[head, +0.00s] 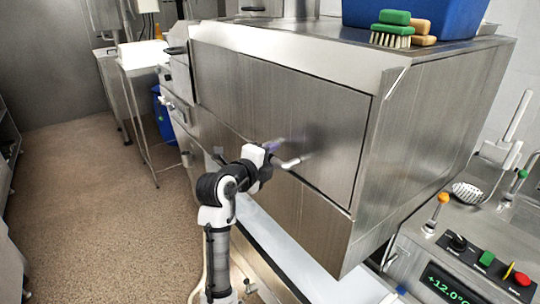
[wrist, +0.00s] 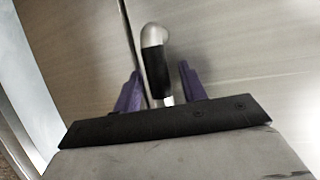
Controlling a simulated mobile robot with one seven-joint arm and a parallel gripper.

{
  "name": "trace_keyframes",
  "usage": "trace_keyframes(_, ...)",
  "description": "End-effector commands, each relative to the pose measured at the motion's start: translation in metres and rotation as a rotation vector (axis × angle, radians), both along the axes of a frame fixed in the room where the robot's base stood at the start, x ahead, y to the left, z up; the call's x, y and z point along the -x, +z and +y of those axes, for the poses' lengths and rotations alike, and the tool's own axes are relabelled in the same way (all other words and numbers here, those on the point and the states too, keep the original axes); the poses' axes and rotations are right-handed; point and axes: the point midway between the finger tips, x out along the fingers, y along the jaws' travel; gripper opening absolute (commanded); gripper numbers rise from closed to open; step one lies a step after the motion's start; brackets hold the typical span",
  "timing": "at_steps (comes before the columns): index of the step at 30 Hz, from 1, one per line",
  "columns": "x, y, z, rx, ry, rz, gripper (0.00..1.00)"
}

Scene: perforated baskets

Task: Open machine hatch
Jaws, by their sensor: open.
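The machine hatch (head: 290,120) is a large brushed-steel front panel on a box-shaped machine, and it looks closed. A bar handle (head: 291,162) sticks out at its lower part. In the wrist view the handle (wrist: 155,62) has a silver end and a black grip, with the hatch surface (wrist: 235,50) behind it. My gripper (wrist: 160,88) is open, its two purple fingers on either side of the black grip with gaps visible. Whether they touch it is not clear. In the head view my gripper (head: 272,147) is small and blurred against the hatch.
A blue bin (head: 415,15) and brushes with green and tan backs (head: 393,30) are on top of the machine. A control panel (head: 470,262) with knobs and a display stands at the right. Open speckled floor (head: 75,190) lies at the left.

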Motion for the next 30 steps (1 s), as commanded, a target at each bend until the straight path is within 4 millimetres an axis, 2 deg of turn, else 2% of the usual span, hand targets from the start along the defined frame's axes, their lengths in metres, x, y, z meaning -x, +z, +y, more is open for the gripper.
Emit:
trace_keyframes(6, -0.0002, -0.0001, -0.0001, 0.0, 0.0, 0.0, 0.41)
trace_keyframes(16, 0.0, 0.0, 0.0002, 0.0, 0.001, 0.0, 0.0)
trace_keyframes(30, -0.004, 0.003, 0.0074, -0.029, 0.002, 0.02, 0.0)
